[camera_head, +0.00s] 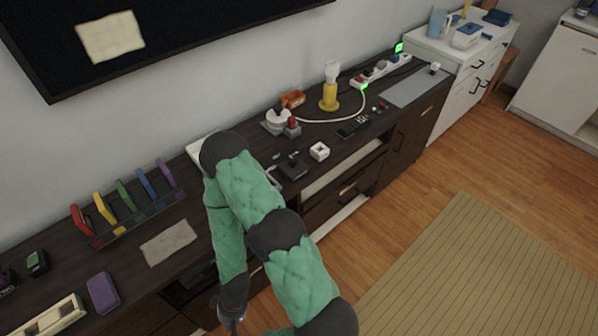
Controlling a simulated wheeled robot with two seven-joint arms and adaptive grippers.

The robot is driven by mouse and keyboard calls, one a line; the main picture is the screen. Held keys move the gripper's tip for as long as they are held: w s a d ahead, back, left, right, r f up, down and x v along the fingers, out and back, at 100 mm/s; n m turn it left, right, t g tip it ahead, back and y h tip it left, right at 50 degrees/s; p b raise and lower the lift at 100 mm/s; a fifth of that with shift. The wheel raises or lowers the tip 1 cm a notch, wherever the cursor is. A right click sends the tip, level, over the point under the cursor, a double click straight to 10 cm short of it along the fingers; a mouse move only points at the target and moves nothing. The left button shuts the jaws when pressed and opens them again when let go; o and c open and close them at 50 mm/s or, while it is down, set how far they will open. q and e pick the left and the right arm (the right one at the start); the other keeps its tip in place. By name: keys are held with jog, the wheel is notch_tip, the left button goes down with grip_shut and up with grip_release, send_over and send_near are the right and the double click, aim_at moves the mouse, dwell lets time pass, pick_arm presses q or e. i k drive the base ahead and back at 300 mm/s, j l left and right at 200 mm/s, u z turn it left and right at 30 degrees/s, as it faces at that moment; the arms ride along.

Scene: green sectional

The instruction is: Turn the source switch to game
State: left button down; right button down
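My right arm, green with dark joints, comes up from the bottom edge, bends over the dark console and folds back down. Its gripper (230,318) hangs at the bottom edge, in front of the console and away from the devices. It is small and partly cut off, so its opening cannot be told. My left gripper is not in view. No source switch can be identified for certain. A small black box (292,168) with a raised part on top sits on the console just right of my arm. Any labels are too small to read.
The dark console (205,205) runs along the wall under a large screen (180,30). A rack of colored pieces (125,205), a beige cloth (168,243), a purple block (103,292), a yellow lamp (329,97) and a power strip (380,70) stand on it. Open floor lies right.

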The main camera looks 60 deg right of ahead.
aim_at(293, 161)
jog(key=z, duration=0.45)
jog(key=i+z, duration=0.1)
jog(key=z, duration=0.3)
jog(key=i+z, duration=0.1)
jog(key=z, duration=0.8)
jog(key=i+z, duration=0.25)
jog(key=l+u, duration=0.3)
jog(key=l, duration=0.2)
